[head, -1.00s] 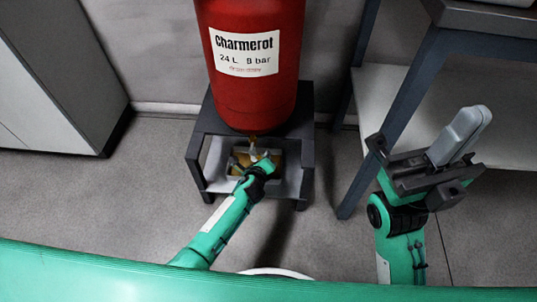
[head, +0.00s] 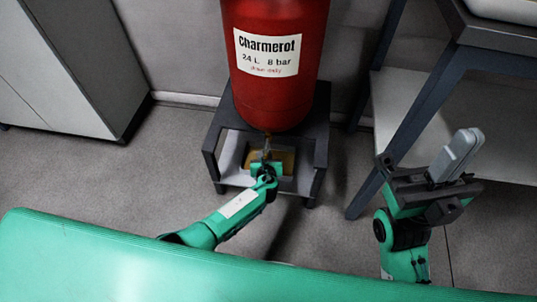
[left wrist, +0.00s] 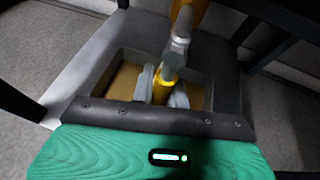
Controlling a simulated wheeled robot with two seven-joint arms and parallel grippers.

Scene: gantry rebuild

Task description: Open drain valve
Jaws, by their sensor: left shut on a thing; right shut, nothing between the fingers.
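The red tank (head: 275,95), labelled "Charmerot 24 L 8 bar", stands upright on a dark stand (head: 222,118). A small drain valve (head: 267,143) hangs under it. In the left wrist view the valve shows as a grey metal fitting (left wrist: 179,42) with a yellow part (left wrist: 162,90) below. My left gripper (head: 265,166) is under the tank; its grey fingers (left wrist: 162,88) are shut on the yellow part in the left wrist view. Most of the valve is hidden in the head view. My right gripper (head: 462,150) is shut and empty, raised at the right, away from the tank.
A brownish-yellow surface (left wrist: 122,82) shows through the opening beneath the valve. The stand's legs flank my left gripper. A metal table with a lower shelf (head: 400,110) stands behind my right gripper. A grey cabinet (head: 65,75) is at the left. Floor between is clear.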

